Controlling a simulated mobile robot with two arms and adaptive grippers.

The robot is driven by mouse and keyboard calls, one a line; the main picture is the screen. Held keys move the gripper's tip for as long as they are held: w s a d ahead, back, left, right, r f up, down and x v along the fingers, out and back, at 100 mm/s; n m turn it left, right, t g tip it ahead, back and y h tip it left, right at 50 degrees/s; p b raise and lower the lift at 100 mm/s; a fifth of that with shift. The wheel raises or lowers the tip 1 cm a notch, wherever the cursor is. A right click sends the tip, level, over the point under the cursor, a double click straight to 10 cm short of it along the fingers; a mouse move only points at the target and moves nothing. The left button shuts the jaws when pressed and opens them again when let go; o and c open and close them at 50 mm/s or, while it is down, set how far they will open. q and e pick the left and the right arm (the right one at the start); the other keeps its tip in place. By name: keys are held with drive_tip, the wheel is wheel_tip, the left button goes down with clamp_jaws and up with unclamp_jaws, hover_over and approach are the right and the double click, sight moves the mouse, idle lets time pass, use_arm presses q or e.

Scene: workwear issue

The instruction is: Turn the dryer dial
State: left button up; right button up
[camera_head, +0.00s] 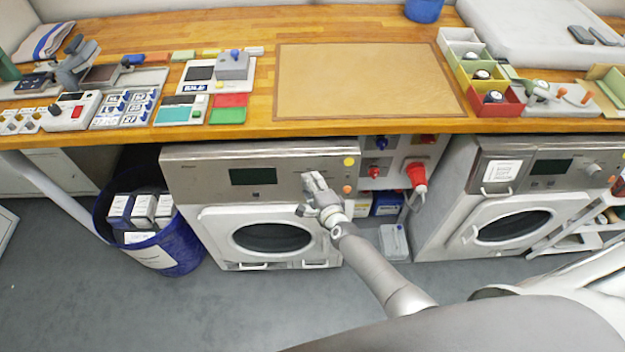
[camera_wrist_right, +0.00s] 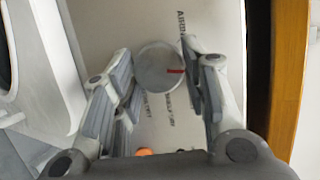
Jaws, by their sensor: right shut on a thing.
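The left dryer (camera_head: 200,170) stands under the wooden bench, with a dark display and a closed door with a round dark window. My right gripper (camera_head: 312,180) reaches its front panel and hides the dial there. In the right wrist view the dial (camera_wrist_right: 158,70) is a round grey knob with a red mark pointing right. The fingers of my right gripper (camera_wrist_right: 160,80) are on both sides of the dial and shut on it. Printed labels surround the dial on the panel. My left gripper is not in view.
A second machine (camera_head: 515,205) stands at the right. A blue bin (camera_head: 175,250) with boxes is left of the dryer. A red plug (camera_head: 416,175) sits on the panel between the machines. The bench (camera_head: 255,100) edge runs just above the dryer panel. Grey floor is free in front.

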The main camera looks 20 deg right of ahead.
drive_tip(key=shift+a+r+n+g+p, duration=0.1)
drive_tip(key=shift+n+g+p, duration=0.2)
drive_tip(key=shift+n+p, duration=0.55)
drive_tip(key=o, duration=1)
drive_tip(key=v, duration=1.2)
drive_tip(key=shift+a, duration=0.1)
